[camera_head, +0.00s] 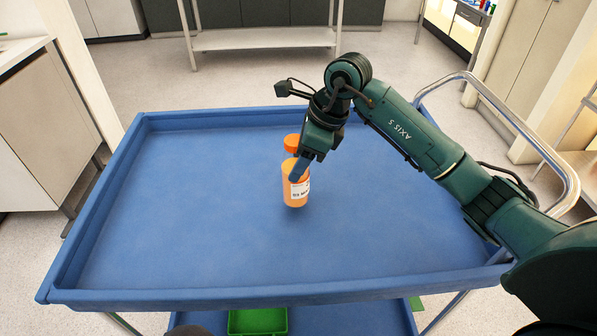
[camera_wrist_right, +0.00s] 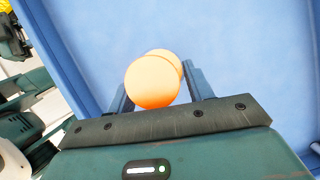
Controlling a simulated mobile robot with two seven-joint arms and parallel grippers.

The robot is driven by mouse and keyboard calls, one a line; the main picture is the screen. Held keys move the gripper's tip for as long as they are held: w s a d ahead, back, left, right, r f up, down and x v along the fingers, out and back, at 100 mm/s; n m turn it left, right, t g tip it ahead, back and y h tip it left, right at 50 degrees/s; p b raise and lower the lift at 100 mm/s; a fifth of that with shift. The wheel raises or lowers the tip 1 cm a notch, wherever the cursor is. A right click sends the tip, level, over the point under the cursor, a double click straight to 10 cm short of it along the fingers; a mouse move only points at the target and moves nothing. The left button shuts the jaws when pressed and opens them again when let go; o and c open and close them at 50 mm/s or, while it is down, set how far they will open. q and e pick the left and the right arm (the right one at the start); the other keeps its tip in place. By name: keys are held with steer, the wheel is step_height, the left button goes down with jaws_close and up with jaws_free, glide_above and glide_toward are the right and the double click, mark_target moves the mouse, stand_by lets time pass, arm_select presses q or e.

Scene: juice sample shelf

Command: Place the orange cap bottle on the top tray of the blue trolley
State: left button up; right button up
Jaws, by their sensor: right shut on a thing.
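The orange cap bottle (camera_head: 296,192) is upright over the middle of the blue trolley's top tray (camera_head: 200,235). It has an orange cap, orange contents and a white label. My right gripper (camera_head: 299,170) is shut on it below the cap, and a finger hides part of its side. In the right wrist view the round orange cap (camera_wrist_right: 152,82) shows between the two fingers of my right gripper (camera_wrist_right: 160,88). I cannot tell for sure whether the bottle's base touches the tray. My left gripper is not in view.
The top tray is otherwise empty, with a raised rim around it. A metal handle (camera_head: 555,160) stands at the trolley's right end. A green bin (camera_head: 258,321) sits on the lower level. A cabinet (camera_head: 40,130) stands at left and a metal table (camera_head: 262,39) behind.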

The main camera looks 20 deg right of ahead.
steer(key=shift+f, duration=1.75)
steer(key=shift+f, duration=0.1)
steer(key=o, duration=1.1)
steer(key=shift+o, duration=0.2)
steer(key=v, duration=1.2)
